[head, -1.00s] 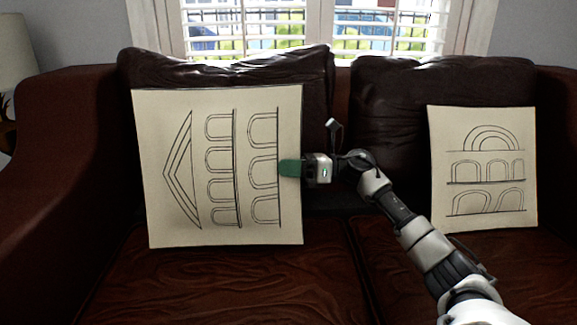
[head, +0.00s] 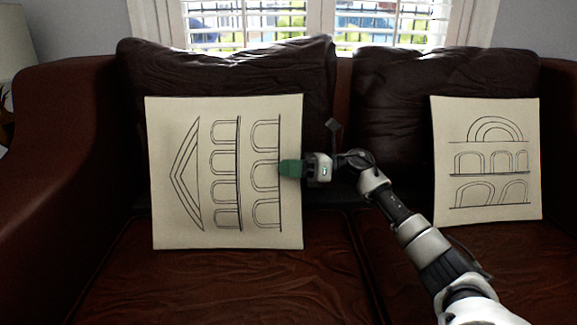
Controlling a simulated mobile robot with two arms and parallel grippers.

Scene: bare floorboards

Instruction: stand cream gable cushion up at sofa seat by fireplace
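The cream gable cushion (head: 212,225) is a square panel with line-drawn arches and a gable. It is upright in front of the left back cushion, its drawing turned sideways with the gable pointing left. Its lower edge is over the left seat cushion (head: 220,285) of the sofa; I cannot tell whether it touches. My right gripper (head: 292,169) is at the cushion's right edge, a green finger across its front face. It appears shut on that edge; the other finger is hidden. My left gripper is out of view. No fireplace is in view.
A second cream cushion (head: 483,205) with arches stands upright on the right half of the sofa. Dark leather back cushions (head: 225,75) are behind. The sofa's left arm (head: 60,150) rises at the left. The seat front is clear.

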